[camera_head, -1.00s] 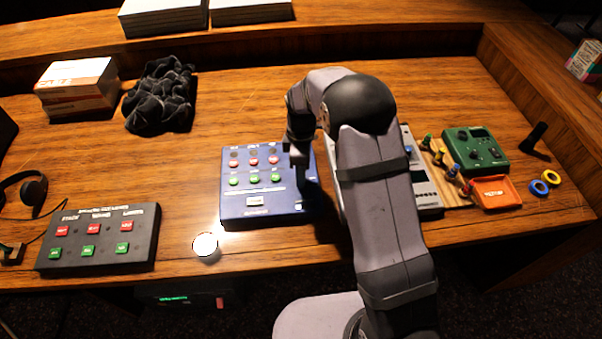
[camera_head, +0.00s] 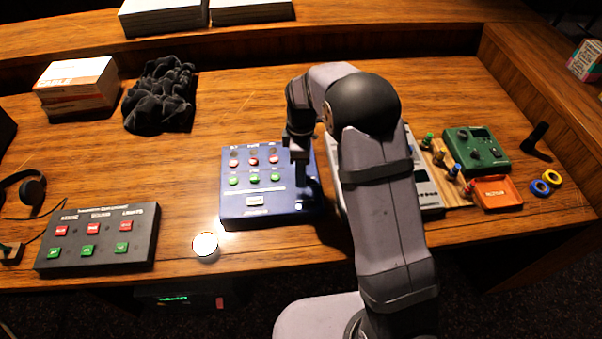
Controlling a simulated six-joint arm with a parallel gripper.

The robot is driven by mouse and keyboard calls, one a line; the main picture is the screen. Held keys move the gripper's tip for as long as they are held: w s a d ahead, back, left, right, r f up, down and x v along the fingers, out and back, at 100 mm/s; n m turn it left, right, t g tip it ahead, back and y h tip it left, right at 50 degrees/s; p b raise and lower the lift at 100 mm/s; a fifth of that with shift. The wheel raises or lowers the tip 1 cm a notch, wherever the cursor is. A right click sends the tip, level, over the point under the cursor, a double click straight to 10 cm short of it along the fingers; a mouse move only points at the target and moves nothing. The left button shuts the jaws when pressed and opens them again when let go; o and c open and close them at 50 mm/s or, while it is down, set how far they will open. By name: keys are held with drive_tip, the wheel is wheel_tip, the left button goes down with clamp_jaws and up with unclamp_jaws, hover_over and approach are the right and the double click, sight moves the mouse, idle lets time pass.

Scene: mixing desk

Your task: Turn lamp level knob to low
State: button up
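A blue control panel (camera_head: 235,208) with red and green buttons and a white label lies flat near the middle of the desk. My gripper (camera_head: 301,183) points down over the right part of this panel, its tips at or just above the surface. I cannot tell whether its fingers are open or shut, or whether they touch anything. I cannot make out a lamp level knob; my gripper and its shadow hide part of the panel's right side. A green box (camera_head: 476,148) with dark knobs stands at the right of the desk, and its labels are too small to read.
A grey device (camera_head: 428,190) stands right of the blue panel, partly behind my arm. An orange tray (camera_head: 494,191) and tape rings (camera_head: 539,187) are farther right. A black button box (camera_head: 100,240) and round white light (camera_head: 205,245) are left.

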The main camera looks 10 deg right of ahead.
drive_tip(key=shift+w+r+b, duration=0.1)
drive_tip(key=shift+r+b, duration=0.5)
drive_tip(key=shift+r, duration=2.35)
drive_tip(key=s+d+m, duration=0.4)
drive_tip(key=s+m, duration=0.4)
drive_tip(key=s, duration=0.4)
drive_tip(key=s+d+f+m, duration=0.1)
drive_tip(key=s+d+m, duration=0.3)
drive_tip(key=s+m, duration=0.4)
drive_tip(key=s, duration=0.4)
drive_tip(key=shift+f+t, duration=0.2)
drive_tip(key=shift+t, duration=0.1)
drive_tip(key=shift+a, duration=0.1)
